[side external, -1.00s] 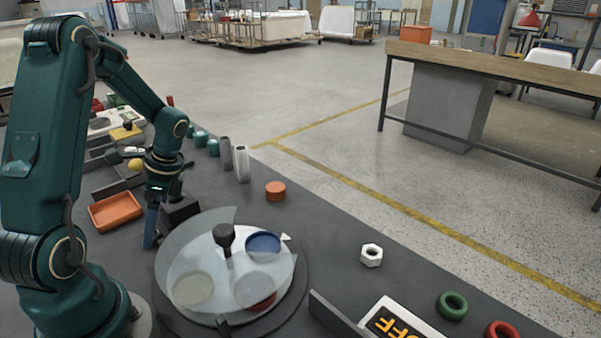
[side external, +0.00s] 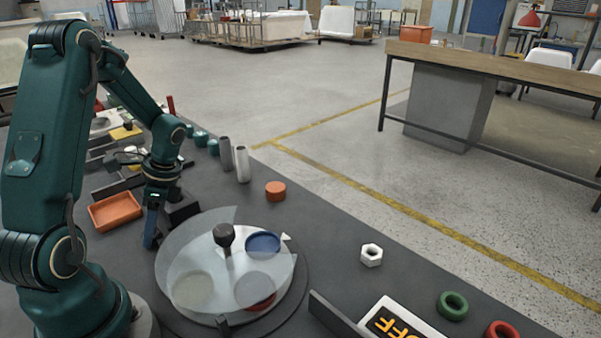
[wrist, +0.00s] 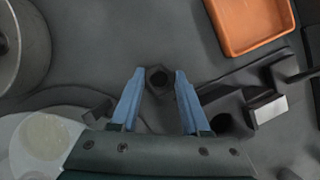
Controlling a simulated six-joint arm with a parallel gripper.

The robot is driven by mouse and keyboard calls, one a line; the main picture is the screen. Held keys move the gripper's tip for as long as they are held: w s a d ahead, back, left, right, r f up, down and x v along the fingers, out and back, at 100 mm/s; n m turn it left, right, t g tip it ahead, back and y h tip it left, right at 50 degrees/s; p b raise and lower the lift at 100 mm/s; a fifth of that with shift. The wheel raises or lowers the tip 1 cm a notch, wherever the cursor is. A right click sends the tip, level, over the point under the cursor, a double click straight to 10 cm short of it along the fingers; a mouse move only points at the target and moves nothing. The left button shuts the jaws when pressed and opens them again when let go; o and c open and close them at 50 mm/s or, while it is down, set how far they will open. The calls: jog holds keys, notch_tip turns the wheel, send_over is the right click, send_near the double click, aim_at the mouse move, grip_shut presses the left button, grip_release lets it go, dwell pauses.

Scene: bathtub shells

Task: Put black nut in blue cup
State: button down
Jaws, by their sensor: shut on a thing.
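The black nut (wrist: 159,81) is a dark hexagonal ring with a hole, seen between the blue fingertips in the wrist view. My gripper (wrist: 159,76) is shut on it. In the side view my gripper (side external: 152,230) points down, left of the round turntable, and I cannot make out the nut there. The blue cup (side external: 263,242) is a round blue well at the turntable's far right. It shows clearly in the open sector of a clear cover (side external: 188,250). A black knob (side external: 224,236) stands at the cover's centre.
Under the cover are a pale cup (side external: 193,289) and a red one (side external: 262,302). An orange tray (side external: 115,211) lies behind my gripper. Dark blocks (side external: 183,213) stand beside it. A white nut (side external: 371,255) and green ring (side external: 452,306) lie to the right.

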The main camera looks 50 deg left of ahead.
notch_tip(320, 180, up, 8)
jog(key=shift+r, duration=0.25)
jog(key=w+d+r, duration=0.1)
jog(key=w+d, duration=0.1)
jog(key=w, duration=0.1)
jog(key=w+d, duration=0.3)
jog(key=w+d+r, duration=0.1)
jog(key=w+d, duration=0.2)
jog(key=shift+w+r, duration=0.25)
jog(key=shift+r, duration=0.05)
jog(key=w+d+r+n+h, duration=0.1)
jog(key=d+r+n, duration=0.2)
jog(key=d, duration=0.2)
jog(key=d+r+n+h, duration=0.1)
jog(key=d+r+n, duration=0.15)
jog(key=d, duration=0.25)
jog(key=s+a+f+m+y, duration=0.25)
jog(key=a+m, duration=0.35)
jog(key=a, duration=0.4)
send_near(254, 249)
jog(key=shift+s+a+n+h, duration=0.25)
jog(key=shift+s+a, duration=0.45)
jog(key=shift+s, duration=0.05)
jog(key=shift+f, duration=2.1)
